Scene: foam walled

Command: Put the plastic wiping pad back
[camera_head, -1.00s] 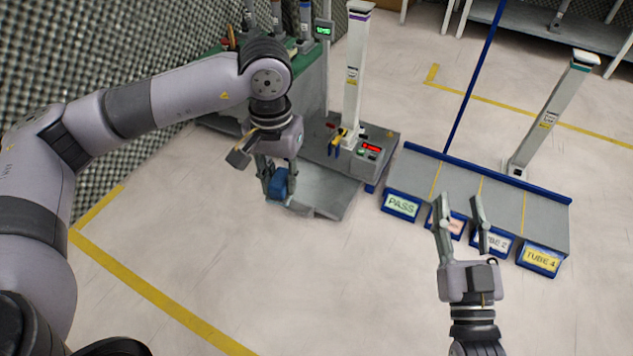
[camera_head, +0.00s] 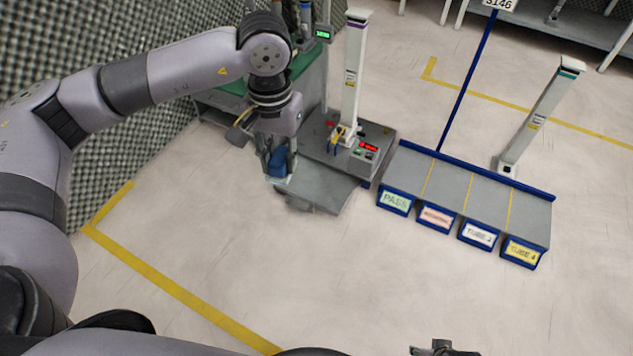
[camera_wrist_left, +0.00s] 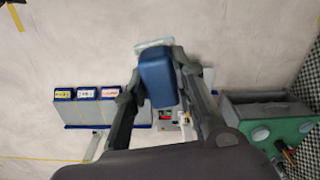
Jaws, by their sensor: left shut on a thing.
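The wiping pad shows as a blue block (camera_head: 278,163) in the head view, held between the fingers of my left gripper (camera_head: 279,170). In the left wrist view the blue block (camera_wrist_left: 158,80) sits between the two fingers, with a pale flat edge (camera_wrist_left: 153,44) at its far end. My left gripper is shut on it, over the near left side of a grey platform (camera_head: 320,188). Whether the pad touches the platform is unclear. Only a small dark part of my right gripper (camera_head: 438,348) shows at the bottom edge; its fingers cannot be judged.
A grey station with a white column (camera_head: 349,80) and red display stands just right of my left gripper. A grey sloped rack (camera_head: 470,190) with labelled blue bins is further right. A green-topped bench (camera_head: 235,100) stands behind. The floor in front is clear.

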